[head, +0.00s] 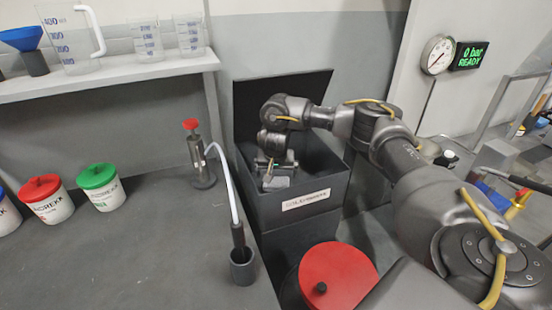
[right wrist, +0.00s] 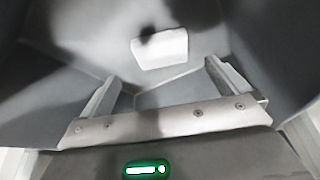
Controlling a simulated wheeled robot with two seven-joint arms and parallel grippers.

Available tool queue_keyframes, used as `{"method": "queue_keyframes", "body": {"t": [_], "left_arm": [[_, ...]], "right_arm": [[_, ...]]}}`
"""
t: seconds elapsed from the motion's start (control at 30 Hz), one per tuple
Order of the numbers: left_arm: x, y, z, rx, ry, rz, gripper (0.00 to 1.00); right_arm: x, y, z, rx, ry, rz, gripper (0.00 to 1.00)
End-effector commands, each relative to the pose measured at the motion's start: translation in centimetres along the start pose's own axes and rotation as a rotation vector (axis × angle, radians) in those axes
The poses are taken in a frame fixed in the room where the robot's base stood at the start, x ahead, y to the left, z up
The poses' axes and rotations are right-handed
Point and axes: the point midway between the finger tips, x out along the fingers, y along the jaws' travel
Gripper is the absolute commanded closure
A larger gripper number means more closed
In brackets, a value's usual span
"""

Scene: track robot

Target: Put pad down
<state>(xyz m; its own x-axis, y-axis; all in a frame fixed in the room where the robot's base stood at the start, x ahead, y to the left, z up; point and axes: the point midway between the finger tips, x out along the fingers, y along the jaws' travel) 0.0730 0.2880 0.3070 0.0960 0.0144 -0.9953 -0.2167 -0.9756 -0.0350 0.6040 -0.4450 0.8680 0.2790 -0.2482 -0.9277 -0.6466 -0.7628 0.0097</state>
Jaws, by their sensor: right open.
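The pad (head: 276,183) is a small light grey block inside the dark open box (head: 330,205), under my right gripper (head: 270,168). In the right wrist view the pad (right wrist: 160,50) lies on the box floor beyond the fingertips, with a dark shadow at its upper edge. My right gripper (right wrist: 161,84) is open, its two fingers wide apart with nothing between them. The pad looks apart from both fingers. My right arm reaches over the box's right wall into it. My left gripper is not in view.
The box lid (head: 250,100) stands open behind. A red round lid (head: 338,272) is in front of the box. Left of the box, the bench holds a red-topped valve (head: 192,127), a hose in a dark cup (head: 242,268) and several tubs (head: 100,187).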

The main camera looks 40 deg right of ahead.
Motion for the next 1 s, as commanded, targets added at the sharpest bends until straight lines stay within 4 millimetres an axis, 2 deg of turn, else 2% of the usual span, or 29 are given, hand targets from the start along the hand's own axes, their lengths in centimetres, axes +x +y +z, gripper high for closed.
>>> {"method": "queue_keyframes", "body": {"t": [0.03,0.1,0.27,0.87,1.0], "left_arm": [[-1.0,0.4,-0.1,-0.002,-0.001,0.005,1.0],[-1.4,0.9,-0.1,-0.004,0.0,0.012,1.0],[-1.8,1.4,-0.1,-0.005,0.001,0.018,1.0],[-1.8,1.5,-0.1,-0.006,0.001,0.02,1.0],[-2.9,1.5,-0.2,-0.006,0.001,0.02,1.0]], "right_arm": [[-1.5,0.0,-0.3,-0.003,0.002,-0.002,0.0],[-2.4,0.0,-0.2,-0.002,0.002,-0.001,0.0],[-3.7,0.0,-0.1,0.0,0.001,0.0,0.0],[-3.9,0.0,0.0,0.0,0.0,0.0,0.0],[-4.8,0.0,-0.4,0.0,0.0,-0.001,0.0]]}}
